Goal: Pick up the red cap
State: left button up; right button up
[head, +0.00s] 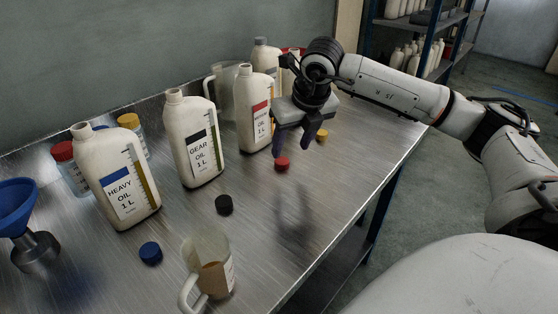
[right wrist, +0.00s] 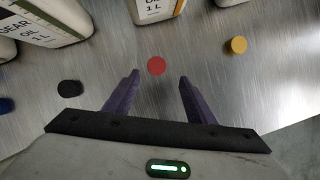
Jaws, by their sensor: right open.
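The red cap (head: 282,163) lies on the metal table in front of the oil bottle with the red label (head: 254,110). In the right wrist view the red cap (right wrist: 157,66) lies beyond the fingertips, between their lines and a little left of centre. My right gripper (head: 296,152) hangs above the table near the cap, pointing down, its purple fingers apart and empty. Its open fingers also show in the right wrist view (right wrist: 158,80). It does not touch the cap. My left gripper is in neither view.
A yellow cap (head: 321,135), a black cap (head: 224,204) and a blue cap (head: 151,253) lie on the table (head: 262,245). The gear oil bottle (head: 193,140) and heavy oil bottle (head: 117,180) stand left. A measuring jug (head: 217,262) holding brown liquid is at the front.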

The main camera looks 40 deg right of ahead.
aim_at(283, 161)
jog(key=shift+a+x, duration=0.2)
jog(key=shift+x, duration=1.3)
jog(key=shift+a+x, duration=0.15)
jog(key=shift+x, duration=1.35)
jog(key=shift+w, duration=0.2)
jog(key=c, duration=1.1)
